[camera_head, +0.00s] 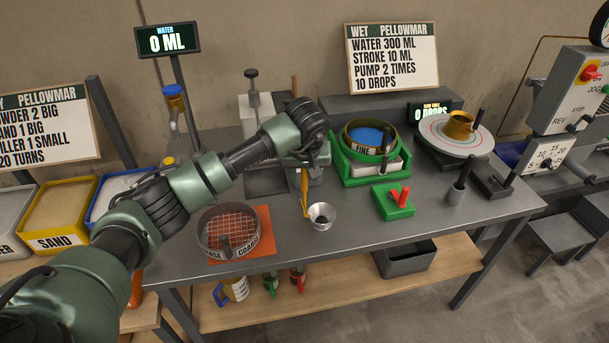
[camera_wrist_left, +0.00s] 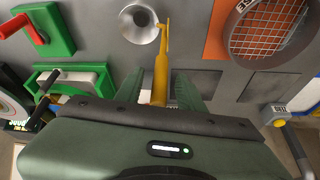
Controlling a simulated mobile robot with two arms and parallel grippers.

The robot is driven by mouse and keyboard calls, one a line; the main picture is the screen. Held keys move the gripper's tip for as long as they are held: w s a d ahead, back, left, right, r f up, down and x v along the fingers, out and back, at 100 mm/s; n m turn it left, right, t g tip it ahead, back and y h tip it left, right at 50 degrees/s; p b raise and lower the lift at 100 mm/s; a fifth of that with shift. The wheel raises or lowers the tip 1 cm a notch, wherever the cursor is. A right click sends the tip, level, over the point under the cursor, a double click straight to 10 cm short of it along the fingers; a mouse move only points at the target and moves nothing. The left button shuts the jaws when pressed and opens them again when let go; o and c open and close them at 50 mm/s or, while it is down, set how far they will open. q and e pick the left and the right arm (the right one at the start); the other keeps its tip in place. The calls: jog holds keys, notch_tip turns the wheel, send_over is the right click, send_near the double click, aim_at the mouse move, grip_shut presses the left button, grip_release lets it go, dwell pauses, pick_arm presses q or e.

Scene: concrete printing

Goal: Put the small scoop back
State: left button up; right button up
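The small scoop has a long yellow handle (camera_head: 305,190), and it also shows in the left wrist view (camera_wrist_left: 162,70). My left gripper (camera_head: 305,168) is around the upper handle and appears shut on it, the handle hanging down between its fingers (camera_wrist_left: 160,90). A small metal cup (camera_head: 321,214) is at the handle's lower end, and it also shows in the left wrist view (camera_wrist_left: 138,22). It looks like the scoop's bowl, but I cannot see clearly whether they join, or whether it touches the table. My right gripper is not in view.
A coarse sieve (camera_head: 229,234) on an orange mat is left of the scoop. A green block with a red lever (camera_head: 394,201) and a fine sieve in a green frame (camera_head: 369,143) are to the right. Sand (camera_head: 57,205) and other bins stand at the far left. The table front is clear.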

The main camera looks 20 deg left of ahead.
pick_arm(q)
jog(key=b+v, duration=0.3)
jog(key=v, duration=0.8)
jog(key=shift+s+r, duration=0.2)
jog(key=shift+r, duration=0.05)
